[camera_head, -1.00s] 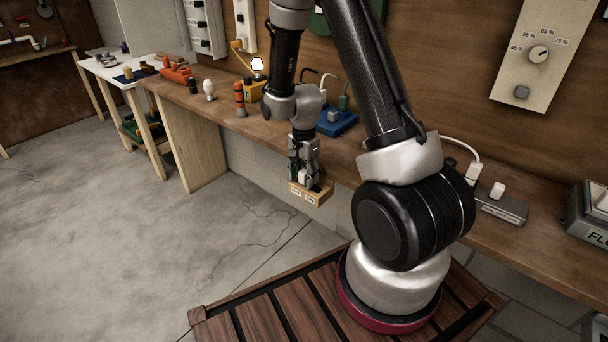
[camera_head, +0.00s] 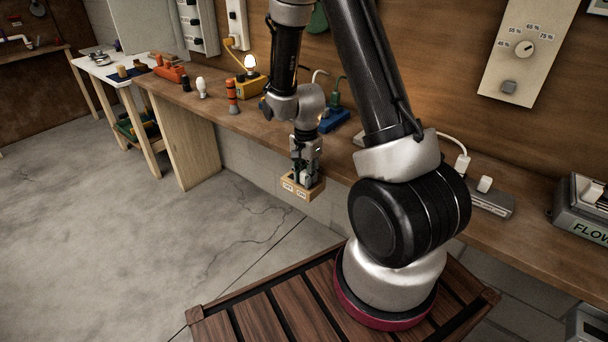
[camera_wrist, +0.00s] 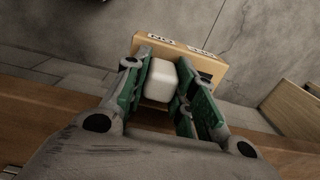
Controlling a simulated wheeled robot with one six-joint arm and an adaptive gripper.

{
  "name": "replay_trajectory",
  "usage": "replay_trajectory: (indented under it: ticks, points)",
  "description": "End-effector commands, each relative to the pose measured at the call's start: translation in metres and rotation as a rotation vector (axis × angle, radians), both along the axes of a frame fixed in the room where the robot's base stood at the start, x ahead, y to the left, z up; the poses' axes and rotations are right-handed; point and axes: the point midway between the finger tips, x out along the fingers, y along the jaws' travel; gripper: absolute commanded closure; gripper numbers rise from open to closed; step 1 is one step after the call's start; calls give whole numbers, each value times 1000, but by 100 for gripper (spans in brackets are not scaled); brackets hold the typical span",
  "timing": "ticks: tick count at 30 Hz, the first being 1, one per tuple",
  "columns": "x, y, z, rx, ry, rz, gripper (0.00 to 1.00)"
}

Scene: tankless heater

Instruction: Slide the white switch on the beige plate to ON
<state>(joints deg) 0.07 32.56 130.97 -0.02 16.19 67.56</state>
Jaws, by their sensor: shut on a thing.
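The beige plate (camera_head: 310,193) sticks out at the workbench's front edge, with an OFF label on the left and an ON label on the right in the head view. It also shows in the wrist view (camera_wrist: 212,66), where the labels are upside down, ON on the left. The white switch (camera_wrist: 162,78) is a rounded block on the plate, on the ON side in the wrist view. My gripper (camera_wrist: 165,85) has its green-padded fingers on either side of the switch and is shut on it. In the head view my gripper (camera_head: 305,165) points down over the plate and partly hides the switch.
The wooden workbench (camera_head: 240,120) runs behind the plate. On it stand a lit bulb on a yellow box (camera_head: 252,82), a blue box (camera_head: 334,121) and a grey power strip (camera_head: 490,203). A dial panel (camera_head: 520,52) hangs on the wall. The floor in front is clear.

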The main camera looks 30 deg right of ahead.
Motion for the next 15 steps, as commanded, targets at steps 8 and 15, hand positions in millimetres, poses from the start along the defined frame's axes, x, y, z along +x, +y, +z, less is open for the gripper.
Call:
replay_trajectory:
  ticks: [8, 15]
  points:
    - [-3, -1, -1, 0, 9, -2, 52]
    - [-2, 0, 2, 0, 5, -2, 52]
